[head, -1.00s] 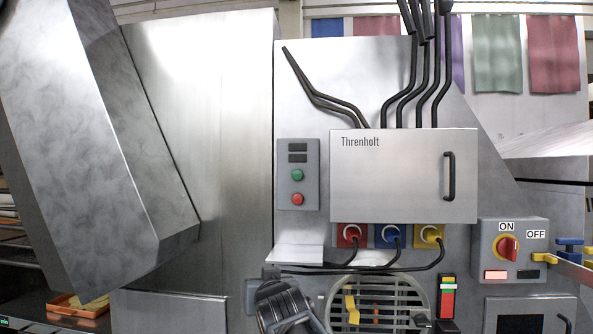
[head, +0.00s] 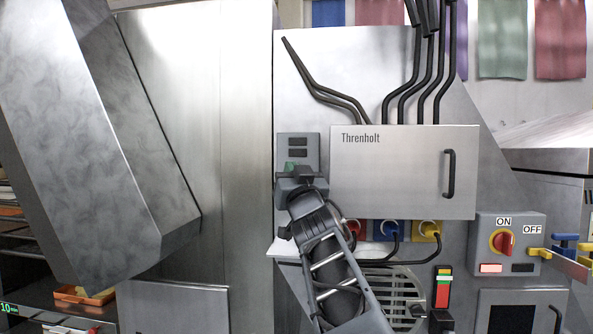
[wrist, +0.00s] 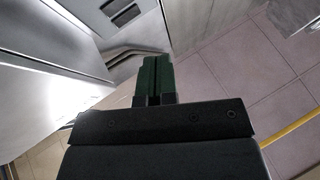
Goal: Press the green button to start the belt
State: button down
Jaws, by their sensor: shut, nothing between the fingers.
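The grey button box (head: 297,141) is on the metal panel, left of the Threnholt cabinet (head: 403,180). The green button (head: 289,167) shows only in part behind my gripper tip. The red button below it is hidden by my gripper. My gripper (head: 305,173) is in front of the box, at the height of the green button. Whether the tip touches the button cannot be told. In the wrist view its dark green fingers (wrist: 154,76) are together with nothing between them.
Red (head: 354,229), blue (head: 391,231) and yellow (head: 426,230) sockets with black cables lie below the cabinet. An ON/OFF switch box (head: 510,243) is at the right. A large tilted metal chute (head: 90,150) stands at the left.

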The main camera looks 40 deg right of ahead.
jog(key=w+d+p, duration=0.3)
jog(key=w+d, duration=0.3)
jog(key=shift+w+p, duration=0.2)
jog(key=shift+p, duration=0.2)
jog(key=shift+w+d, duration=0.15)
jog(key=shift+d, duration=0.05)
dwell(2.1)
jog(key=shift+w+d, duration=0.15)
jog(key=shift+w+d+p, duration=0.3)
jog(key=shift+w+d, duration=0.05)
dwell(1.1)
jog(key=shift+s+a, duration=0.1)
jog(key=shift+a, duration=0.05)
jog(key=shift+s+a+b, duration=0.5)
jog(key=shift+s+b, duration=0.05)
jog(key=shift+b, duration=0.05)
dwell(0.4)
